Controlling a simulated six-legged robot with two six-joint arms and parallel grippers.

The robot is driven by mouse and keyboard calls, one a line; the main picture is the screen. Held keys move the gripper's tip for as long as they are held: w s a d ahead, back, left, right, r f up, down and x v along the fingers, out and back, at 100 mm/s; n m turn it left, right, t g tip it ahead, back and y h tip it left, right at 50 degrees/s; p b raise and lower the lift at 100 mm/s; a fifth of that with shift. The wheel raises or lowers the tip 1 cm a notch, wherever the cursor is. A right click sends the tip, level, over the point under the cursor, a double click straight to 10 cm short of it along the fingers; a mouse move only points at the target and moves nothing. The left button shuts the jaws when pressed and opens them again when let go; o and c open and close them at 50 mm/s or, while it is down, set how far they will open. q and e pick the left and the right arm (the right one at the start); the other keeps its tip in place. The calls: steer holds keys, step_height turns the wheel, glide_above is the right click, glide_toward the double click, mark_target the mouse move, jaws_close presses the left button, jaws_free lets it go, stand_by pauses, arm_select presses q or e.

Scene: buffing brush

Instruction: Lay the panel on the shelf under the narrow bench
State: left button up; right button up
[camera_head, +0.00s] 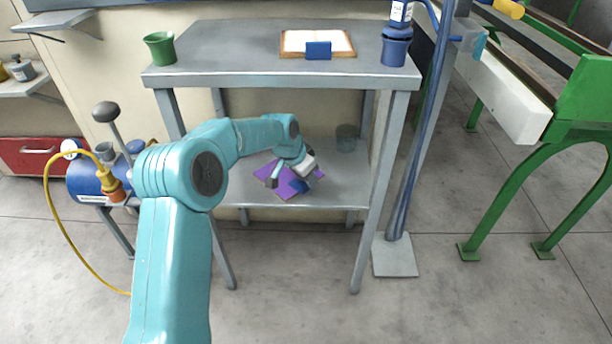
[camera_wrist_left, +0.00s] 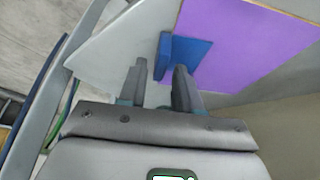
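The purple panel (camera_head: 277,170) with its blue handle block (camera_head: 299,186) is at the grey lower shelf (camera_head: 345,185) of the narrow bench (camera_head: 250,75). It appears to lie on the shelf, partly hidden by my left gripper (camera_head: 290,175). In the left wrist view the panel (camera_wrist_left: 245,50) has a thin brown edge, and its blue handle (camera_wrist_left: 192,52) is just beyond the fingertips. The left gripper (camera_wrist_left: 160,75) is open, with a clear gap between its fingers and nothing gripped. My right gripper is not in view.
On the bench top are a green cup (camera_head: 160,48), a wood-edged white board with a blue block (camera_head: 318,50), and a blue cup (camera_head: 394,48). A grey-green cup (camera_head: 346,138) stands at the shelf's back right. A blue pole (camera_head: 418,150) rises beside the right legs.

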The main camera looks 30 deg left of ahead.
arm_select(q)
steer(key=v, duration=0.1)
steer(key=p+v, duration=0.1)
steer(key=v, duration=0.1)
steer(key=p+v, duration=0.1)
steer(key=v, duration=0.1)
steer(key=shift+w+r, duration=0.2)
steer(key=shift+w, duration=0.05)
steer(key=s+a, duration=0.3)
steer(key=s, duration=0.8)
steer(key=s+d+f+n+g+h, duration=0.1)
steer(key=s+d+f, duration=0.2)
steer(key=d+f, duration=0.55)
steer(key=s+d+f+n+g+h, duration=0.1)
steer(key=s+d+f, duration=0.2)
steer(key=d+f, duration=0.55)
steer(key=s+d+f+n+g+h, duration=0.1)
steer(key=s+d+f+n, duration=0.1)
steer(key=s+d+f, duration=0.4)
steer(key=s+d+f+n+g, duration=0.15)
steer(key=s+d, duration=0.25)
steer(key=s, duration=0.4)
step_height(320, 180, up, 30)
steer(key=p, duration=3.1)
steer(key=shift+d+f+m, duration=0.2)
steer(key=shift+d+m, duration=0.15)
steer(key=shift+w+t, duration=0.1)
steer(key=shift+t, duration=0.15)
